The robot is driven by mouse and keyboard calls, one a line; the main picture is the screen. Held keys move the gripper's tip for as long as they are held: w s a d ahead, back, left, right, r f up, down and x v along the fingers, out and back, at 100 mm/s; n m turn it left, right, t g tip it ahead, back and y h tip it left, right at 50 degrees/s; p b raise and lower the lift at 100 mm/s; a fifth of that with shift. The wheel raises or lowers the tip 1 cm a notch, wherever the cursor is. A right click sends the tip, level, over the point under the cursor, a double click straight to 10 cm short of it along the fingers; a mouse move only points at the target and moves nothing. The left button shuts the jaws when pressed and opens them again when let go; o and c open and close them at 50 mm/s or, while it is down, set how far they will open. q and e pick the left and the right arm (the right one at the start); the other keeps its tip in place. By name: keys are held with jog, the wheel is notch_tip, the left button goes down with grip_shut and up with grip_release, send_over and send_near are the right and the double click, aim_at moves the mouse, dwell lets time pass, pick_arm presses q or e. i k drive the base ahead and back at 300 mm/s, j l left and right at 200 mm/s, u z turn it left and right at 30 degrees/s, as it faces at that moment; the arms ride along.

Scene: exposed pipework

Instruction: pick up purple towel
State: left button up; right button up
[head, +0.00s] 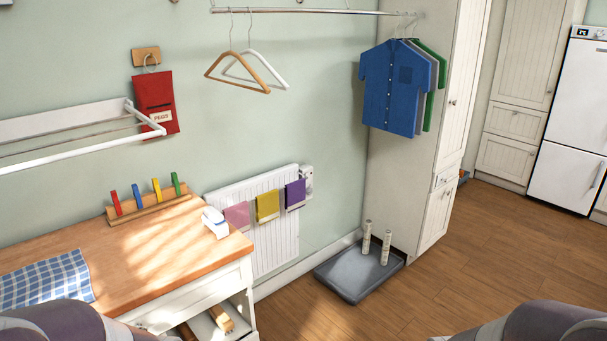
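The purple towel (295,194) hangs over the top of a white radiator (272,235) on the back wall, at its right end. It is the rightmost of three small towels there. A mustard yellow towel (267,204) hangs just left of it, and a pink towel (237,214) hangs further left. Neither gripper shows in the head view. Only parts of my own arms show at the bottom left and bottom right edges.
A wooden-topped table (150,262) with a white iron (215,222) stands left of the radiator. A grey tray (348,277) with two upright cylinders lies on the floor to the right. Hangers (240,75) hang above. Wooden floor (480,265) at right is clear.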

aim_at(295, 192)
jog(key=i+l+z, duration=0.2)
jog(key=i+z, duration=0.15)
jog(key=i, duration=0.2)
jog(key=i+z, duration=0.35)
jog(key=i, duration=0.2)
jog(key=i+z, duration=0.35)
jog(key=i, duration=0.25)
jog(key=i+j+u, duration=0.15)
jog(key=i+u, duration=0.65)
jog(key=i+l+u, duration=0.15)
jog(key=i+u, duration=0.2)
jog(key=i, duration=0.15)
jog(key=i+j+u, duration=0.1)
jog(key=i+j, duration=0.25)
jog(key=i, duration=0.15)
jog(key=i+j, duration=0.35)
jog(key=i, duration=0.15)
jog(key=u, duration=0.05)
